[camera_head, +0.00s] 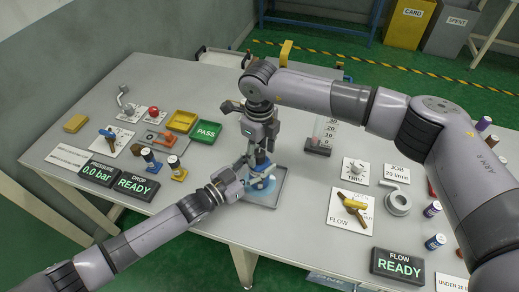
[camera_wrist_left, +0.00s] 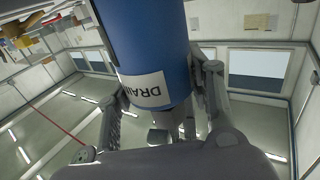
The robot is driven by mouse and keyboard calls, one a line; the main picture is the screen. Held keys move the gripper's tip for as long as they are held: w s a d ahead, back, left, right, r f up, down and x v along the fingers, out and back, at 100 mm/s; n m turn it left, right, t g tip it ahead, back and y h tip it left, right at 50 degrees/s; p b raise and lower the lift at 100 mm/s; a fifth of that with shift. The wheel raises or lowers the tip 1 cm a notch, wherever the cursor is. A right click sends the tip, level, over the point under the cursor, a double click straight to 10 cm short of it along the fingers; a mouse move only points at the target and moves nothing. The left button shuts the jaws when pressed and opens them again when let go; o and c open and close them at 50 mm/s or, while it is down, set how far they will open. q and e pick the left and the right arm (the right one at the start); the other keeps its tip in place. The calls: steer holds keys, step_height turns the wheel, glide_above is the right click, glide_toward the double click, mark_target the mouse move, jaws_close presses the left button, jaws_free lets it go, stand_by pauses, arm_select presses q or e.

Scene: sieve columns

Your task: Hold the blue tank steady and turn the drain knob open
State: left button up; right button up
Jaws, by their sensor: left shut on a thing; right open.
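The blue tank (camera_head: 263,183) stands in a shallow grey tray near the table's front edge, partly hidden by my grippers. In the left wrist view the blue tank (camera_wrist_left: 150,45) fills the upper middle and carries a white DRAIN label (camera_wrist_left: 146,91), upside down. My left gripper (camera_head: 240,180) comes in from the left and is shut on the tank, with a finger on each side. My right gripper (camera_head: 254,154) points down over the top of the tank, open. I cannot make out the drain knob, or whether the right fingers touch anything.
Left are green and yellow trays (camera_head: 182,121), a DROP READY display (camera_head: 138,184) and small blue and yellow fittings. Right are a yellow FLOW valve (camera_head: 353,207), a dial plate (camera_head: 355,170) and a FLOW READY display (camera_head: 398,265).

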mark_target(259, 153)
steer(key=shift+r, duration=0.1)
step_height(259, 153, up, 12)
stand_by(0.4)
arm_select(q)
steer(key=o, duration=1.6)
